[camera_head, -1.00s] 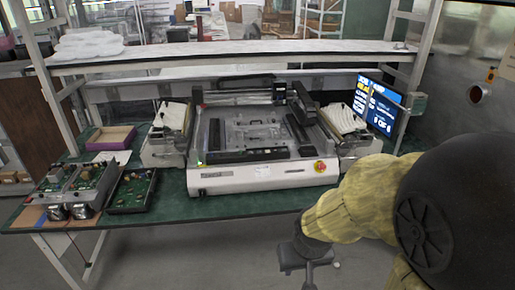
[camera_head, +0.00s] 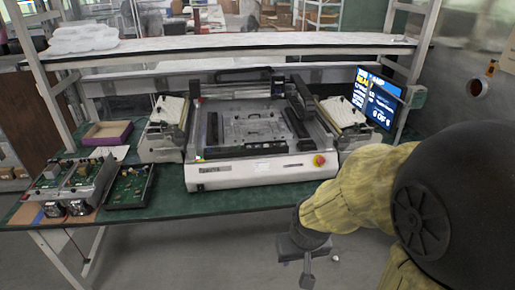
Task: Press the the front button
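A red button on a yellow base (camera_head: 319,160) sits at the right end of the white front face of a benchtop machine (camera_head: 225,177). A small green-yellow spot (camera_head: 199,157) shows at the left end of the machine's front edge. My gripper (camera_head: 308,277) is in front of the green bench, lower in the picture than the red button and apart from it. It points downward over the grey floor. Its fingers are small and dark, and I cannot tell whether they are open or shut. I see nothing held in it.
The green bench top (camera_head: 160,199) has a clear strip before the machine. Circuit board trays (camera_head: 128,187) and a purple box (camera_head: 107,133) are at the left. A lit monitor (camera_head: 377,97) stands at the right. A shelf (camera_head: 230,45) runs above the machine.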

